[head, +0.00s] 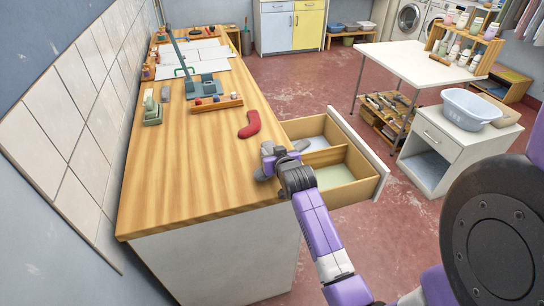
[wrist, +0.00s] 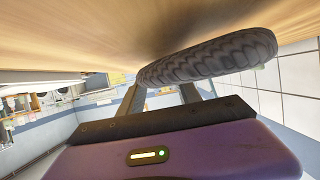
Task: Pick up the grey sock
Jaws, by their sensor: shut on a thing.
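The grey sock (wrist: 210,60), with a wavy ribbed pattern, fills the space in front of the fingers in the wrist view. My gripper (wrist: 165,90) is shut on it. In the head view, my gripper (head: 278,157) is at the right edge of the wooden counter, beside the open drawer. A grey part of the sock (head: 264,173) shows just left of the fingers there, the rest hidden by my gripper. The sock is close to the counter top; I cannot tell whether it touches it.
A red sock (head: 251,125) lies on the counter (head: 190,180) behind my gripper. The open two-compartment drawer (head: 372,190) sticks out to the right, under my arm. A rack of small coloured items (head: 216,104) stands farther back. The near-left counter top is clear.

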